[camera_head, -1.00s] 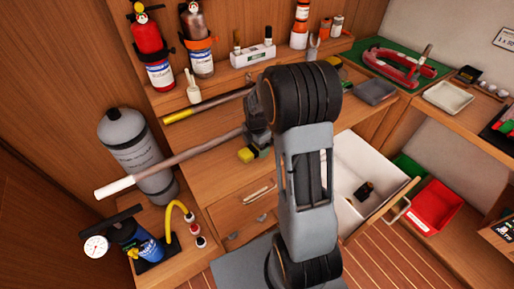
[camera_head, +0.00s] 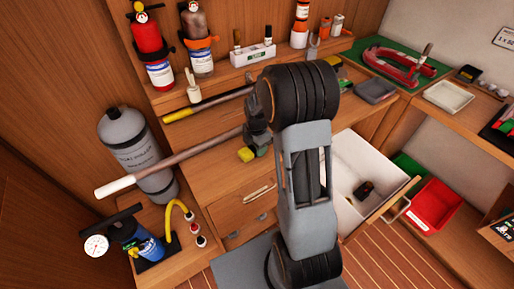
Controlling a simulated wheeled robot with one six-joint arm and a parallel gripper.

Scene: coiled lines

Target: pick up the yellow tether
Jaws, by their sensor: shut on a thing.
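My gripper (camera_head: 256,143) is over the front of the wooden bench, near the middle of the picture, pointing down. It is shut on a small yellow thing (camera_head: 246,155), which I take to be the yellow tether; only a short bit shows below the jaws. The rest of it is hidden by the gripper and my arm. I cannot tell whether it still touches the bench top.
A white-ended pole (camera_head: 160,164) runs left from beside my gripper, past a grey cylinder (camera_head: 140,150). A yellow-ended pole (camera_head: 200,107) lies behind. An open drawer (camera_head: 345,160) is at right. Two bottles (camera_head: 152,45) (camera_head: 197,40) stand at the back.

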